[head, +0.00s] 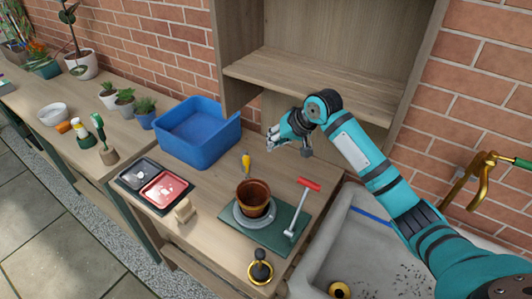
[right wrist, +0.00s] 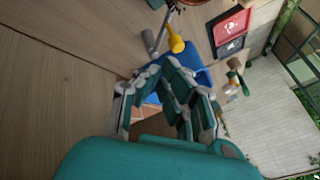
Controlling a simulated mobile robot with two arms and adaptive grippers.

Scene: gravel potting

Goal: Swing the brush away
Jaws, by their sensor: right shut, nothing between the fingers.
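No thing shows clearly as a brush. A small yellow-handled tool (head: 246,160) is behind the terracotta pot (head: 254,192); it also shows beyond my fingers in the right wrist view (right wrist: 175,43). I cannot tell whether it is the brush. A red-handled metal tool (head: 298,208) lies along the right side of the green mat (head: 262,236). My right gripper (head: 274,139) is shut and empty, above the bench to the right of the blue bin and behind the pot. Its fingers also show in the right wrist view (right wrist: 167,82). My left gripper is not in view.
A blue bin (head: 197,135) stands behind the pot. A tray with a red and a black compartment (head: 142,182) and a wooden block (head: 184,210) are to its left. A sink (head: 365,245) is at right, a wooden shelf (head: 315,85) behind.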

